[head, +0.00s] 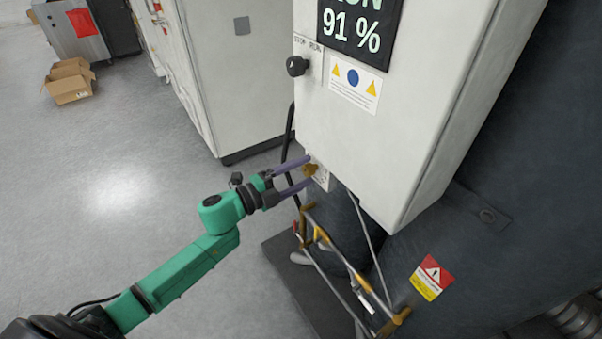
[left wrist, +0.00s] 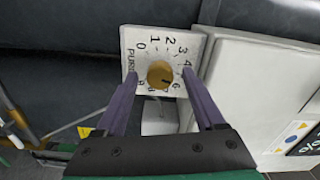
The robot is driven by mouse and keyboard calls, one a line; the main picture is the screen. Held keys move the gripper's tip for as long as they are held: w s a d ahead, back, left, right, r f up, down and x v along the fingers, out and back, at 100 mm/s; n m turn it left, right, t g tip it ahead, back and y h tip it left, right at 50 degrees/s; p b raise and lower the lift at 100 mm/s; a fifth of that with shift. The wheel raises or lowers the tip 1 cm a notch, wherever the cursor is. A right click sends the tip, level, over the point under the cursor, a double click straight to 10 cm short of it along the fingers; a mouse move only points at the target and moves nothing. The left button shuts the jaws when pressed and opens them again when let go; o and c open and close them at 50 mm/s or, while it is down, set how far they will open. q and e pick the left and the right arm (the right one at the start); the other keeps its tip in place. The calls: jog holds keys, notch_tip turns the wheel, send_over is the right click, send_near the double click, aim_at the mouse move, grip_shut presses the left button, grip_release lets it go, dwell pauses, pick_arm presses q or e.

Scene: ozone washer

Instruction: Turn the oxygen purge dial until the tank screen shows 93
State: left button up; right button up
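The tank screen (head: 350,27) on the white cabinet reads 91 %, with its top line cut off by the frame. The oxygen purge dial (head: 310,169) is a small brass knob low on the cabinet's side. In the left wrist view the dial (left wrist: 160,74) sits on a white plate (left wrist: 133,40) with printed numbers; its dark mark seems to point right, near the 5. My left gripper (head: 307,171) is open, its two purple fingers pointing at the plate, one on each side of the knob. Gaps show between fingers and knob in the left wrist view (left wrist: 160,76). My right gripper is out of view.
A black STOP/RUN knob (head: 297,66) and a warning label (head: 354,82) are higher on the cabinet. Yellow-handled pipework (head: 345,262) stands just below the dial, close to my gripper. Open floor (head: 110,190) lies to the left, with a cardboard box (head: 69,82) far back.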

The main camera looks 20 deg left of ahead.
pick_arm(q)
jog(key=shift+s+a+f, duration=0.15)
jog(key=shift+s+a, duration=0.05)
jog(key=shift+s, duration=0.05)
jog(key=b+v, duration=0.3)
jog(key=v, duration=1.1)
